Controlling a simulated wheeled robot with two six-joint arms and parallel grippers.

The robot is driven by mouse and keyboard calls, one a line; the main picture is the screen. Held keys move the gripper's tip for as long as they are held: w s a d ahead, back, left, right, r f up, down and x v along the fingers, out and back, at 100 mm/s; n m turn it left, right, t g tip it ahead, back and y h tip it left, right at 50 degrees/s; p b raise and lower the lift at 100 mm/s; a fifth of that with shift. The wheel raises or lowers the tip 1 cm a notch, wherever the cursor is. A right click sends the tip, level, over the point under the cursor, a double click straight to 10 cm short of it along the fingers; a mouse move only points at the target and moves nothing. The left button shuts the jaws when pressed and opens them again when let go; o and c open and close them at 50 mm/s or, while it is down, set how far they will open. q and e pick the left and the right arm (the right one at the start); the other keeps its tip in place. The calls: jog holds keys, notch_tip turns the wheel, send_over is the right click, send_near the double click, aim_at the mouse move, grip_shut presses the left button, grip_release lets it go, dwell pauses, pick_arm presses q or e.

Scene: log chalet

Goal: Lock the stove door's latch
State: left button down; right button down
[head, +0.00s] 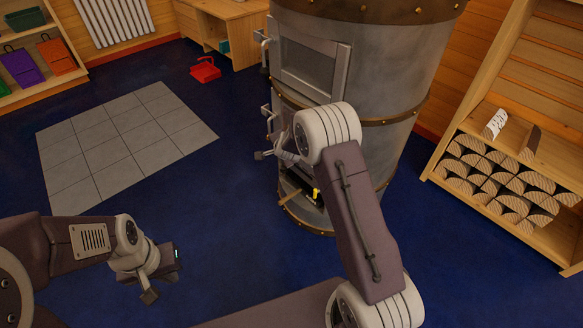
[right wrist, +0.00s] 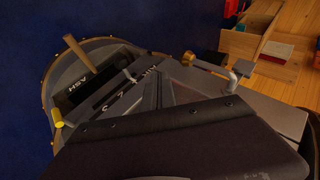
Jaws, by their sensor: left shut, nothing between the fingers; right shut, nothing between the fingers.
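The stove (head: 385,80) is a grey metal cylinder with riveted bronze bands. Its upper door (head: 308,67) has a framed panel and looks closed or nearly so. A metal handle (head: 265,48) stands at that door's left edge. A lower lever (head: 267,115) sticks out from the stove's left side. In the right wrist view a grey lever with a brass knob (right wrist: 188,58) lies just beyond my right gripper (right wrist: 165,76). That gripper is shut and empty; in the head view my arm mostly hides it. I cannot tell whether it touches the lever. My left gripper (head: 160,276) is shut and empty, away from the stove.
A wooden-handled tool (head: 290,198) and a yellow item lie at the stove's low opening. A log rack (head: 545,150) stands at right. A red dustpan (head: 205,70) lies on the floor near grey tiles (head: 125,135).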

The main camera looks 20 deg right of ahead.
jog(key=s+r, duration=0.1)
jog(key=s, duration=0.8)
jog(key=shift+s, duration=0.2)
jog(key=shift+d, duration=0.1)
